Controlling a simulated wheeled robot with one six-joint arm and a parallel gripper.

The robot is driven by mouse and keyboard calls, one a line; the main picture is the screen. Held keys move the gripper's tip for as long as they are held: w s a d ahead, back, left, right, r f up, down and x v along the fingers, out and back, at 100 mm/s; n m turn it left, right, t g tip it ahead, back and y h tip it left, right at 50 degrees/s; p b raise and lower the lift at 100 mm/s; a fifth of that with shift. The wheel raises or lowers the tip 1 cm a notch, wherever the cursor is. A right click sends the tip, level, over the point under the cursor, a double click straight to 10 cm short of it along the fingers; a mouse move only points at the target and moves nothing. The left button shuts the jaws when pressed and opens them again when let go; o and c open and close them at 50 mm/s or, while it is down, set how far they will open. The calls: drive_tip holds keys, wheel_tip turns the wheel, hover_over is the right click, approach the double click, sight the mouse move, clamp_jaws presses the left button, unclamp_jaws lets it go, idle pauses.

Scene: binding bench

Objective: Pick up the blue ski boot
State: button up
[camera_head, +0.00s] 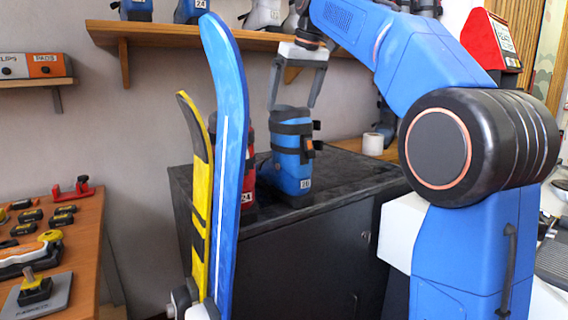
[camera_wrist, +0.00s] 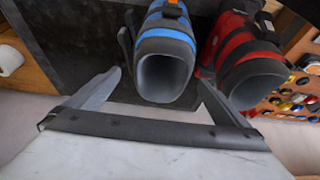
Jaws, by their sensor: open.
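The blue ski boot (camera_head: 291,158) stands upright on the black cabinet, with dark straps and a small white label at its toe. In the wrist view the blue boot (camera_wrist: 167,50) shows its open cuff between my finger tips. My gripper (camera_head: 294,105) is open, pointing down, with its fingers at the height of the boot's top. It also shows in the wrist view (camera_wrist: 160,82), one finger on each side of the cuff; I cannot tell whether they touch it. A red boot (camera_wrist: 243,55) stands close beside the blue one, near my right finger there.
The black cabinet top (camera_head: 345,175) has free room right of the boot. Upright blue (camera_head: 230,150) and yellow (camera_head: 199,200) skis partly hide the red boot in the head view. A shelf (camera_head: 170,32) with boots runs behind. A white roll (camera_head: 373,143) stands at the back right.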

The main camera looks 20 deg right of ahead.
drive_tip(key=shift+x, duration=5.3)
drive_tip(key=shift+a+f, duration=0.15)
drive_tip(key=shift+f, duration=0.05)
drive_tip(key=c, duration=1.2)
drive_tip(key=shift+c, duration=1)
drive_tip(key=shift+r, duration=0.15)
